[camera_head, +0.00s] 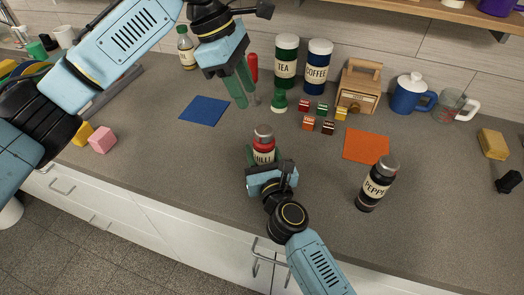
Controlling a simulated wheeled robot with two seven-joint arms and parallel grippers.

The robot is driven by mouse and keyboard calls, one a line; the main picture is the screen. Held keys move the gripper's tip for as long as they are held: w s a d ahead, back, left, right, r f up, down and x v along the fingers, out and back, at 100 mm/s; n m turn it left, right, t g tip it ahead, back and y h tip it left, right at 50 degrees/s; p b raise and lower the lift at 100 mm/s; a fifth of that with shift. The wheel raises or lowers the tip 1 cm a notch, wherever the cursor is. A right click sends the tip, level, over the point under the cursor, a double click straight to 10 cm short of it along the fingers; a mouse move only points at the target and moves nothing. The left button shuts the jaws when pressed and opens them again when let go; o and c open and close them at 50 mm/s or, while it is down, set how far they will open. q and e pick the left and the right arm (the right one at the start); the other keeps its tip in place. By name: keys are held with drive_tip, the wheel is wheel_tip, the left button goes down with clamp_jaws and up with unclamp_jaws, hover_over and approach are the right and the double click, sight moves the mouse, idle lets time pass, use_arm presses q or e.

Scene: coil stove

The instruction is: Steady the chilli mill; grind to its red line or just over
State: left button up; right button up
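The chilli mill (263,145) is red with a silver top and stands upright on the counter. My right gripper (262,160) comes from the front, low on the mill; a green finger lies against its left side. The other finger and the mill's lower part are hidden, and I cannot make out a red line. My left gripper (244,98) hangs above the counter, behind and left of the mill, its green fingers slightly apart with nothing seen between them. The dark pepper mill (377,184) with a silver top stands to the right.
A blue mat (204,110) and an orange mat (366,146) lie on the grey counter.

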sight(264, 129)
idle(0.4)
use_arm(q)
drive_tip(key=o, duration=0.3)
drive_tip(key=shift+o, duration=1)
drive_tip(key=shift+d+m, duration=0.15)
drive_tip(key=shift+m, duration=0.25)
drive_tip(key=d+r+m+y, duration=0.3)
drive_tip(key=d+m+y, duration=0.1)
drive_tip(key=m, duration=1.2)
drive_tip(key=shift+m+t, duration=0.3)
drive_tip(key=f, duration=1.1)
drive_tip(key=shift+s+a+f, duration=0.15)
drive_tip(key=shift+s+f, duration=0.2)
drive_tip(key=shift+f, duration=0.05)
drive_tip(key=c, duration=1)
